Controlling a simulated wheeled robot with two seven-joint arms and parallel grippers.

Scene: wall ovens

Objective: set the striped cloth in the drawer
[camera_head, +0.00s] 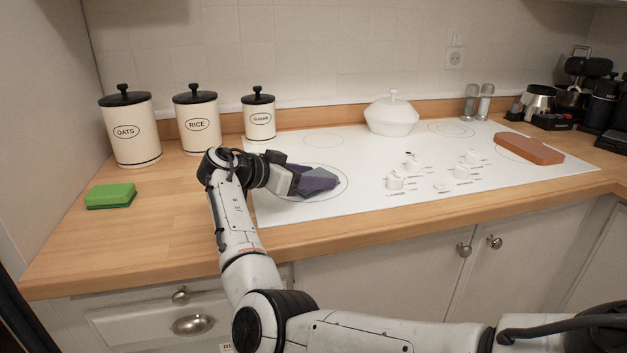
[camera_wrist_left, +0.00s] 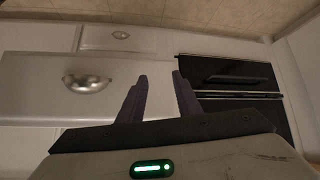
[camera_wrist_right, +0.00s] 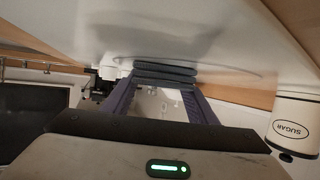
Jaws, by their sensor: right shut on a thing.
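My right gripper (camera_head: 300,180) is shut on a folded dark blue-grey cloth (camera_head: 318,182) over the left front of the white cooktop. The right wrist view shows the cloth (camera_wrist_right: 165,73) as stacked layers between the fingertips (camera_wrist_right: 165,82). Its stripes cannot be made out, nor whether it touches the cooktop. A white drawer front (camera_head: 130,322) with a metal cup handle (camera_head: 193,325) is below the counter at lower left and looks shut. In the left wrist view my left gripper (camera_wrist_left: 161,78) is open and empty, facing drawer fronts with a cup handle (camera_wrist_left: 87,80).
Oats (camera_head: 130,130), rice (camera_head: 197,125) and sugar (camera_head: 259,118) canisters stand along the back left. A green sponge (camera_head: 110,196) lies on the wooden counter (camera_head: 160,225). A white lidded pot (camera_head: 391,116) stands at the cooktop's back; a brown block (camera_head: 529,148) lies at right.

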